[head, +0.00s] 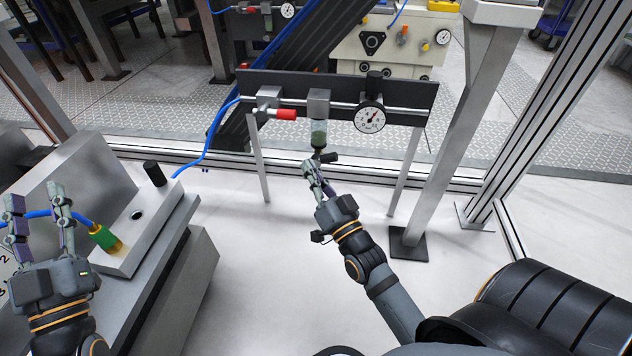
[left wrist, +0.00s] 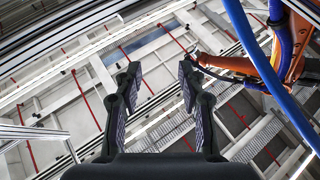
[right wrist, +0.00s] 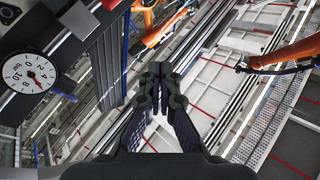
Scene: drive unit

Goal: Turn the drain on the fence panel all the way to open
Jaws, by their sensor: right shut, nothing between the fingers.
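The fence panel (head: 340,92) is a dark board on two grey legs. A filter with a greenish bowl (head: 319,134) hangs from its middle. The drain, a small black handle (head: 328,157), sits below the bowl and points to the right. My right gripper (head: 310,164) is shut and empty, with its fingertips just below and beside the drain; I cannot tell whether they touch it. In the right wrist view its fingertips (right wrist: 160,72) are together and the drain does not show. My left gripper (head: 36,196) is open and empty at the far left; it also shows open in the left wrist view (left wrist: 158,75).
The panel also carries a red-handled valve (head: 286,114) and a pressure gauge (head: 370,119), seen too in the right wrist view (right wrist: 30,73). A blue hose (head: 212,135) runs left. A grey bench (head: 165,225) with a green-and-brass fitting (head: 104,238) stands left. A post (head: 450,135) stands right.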

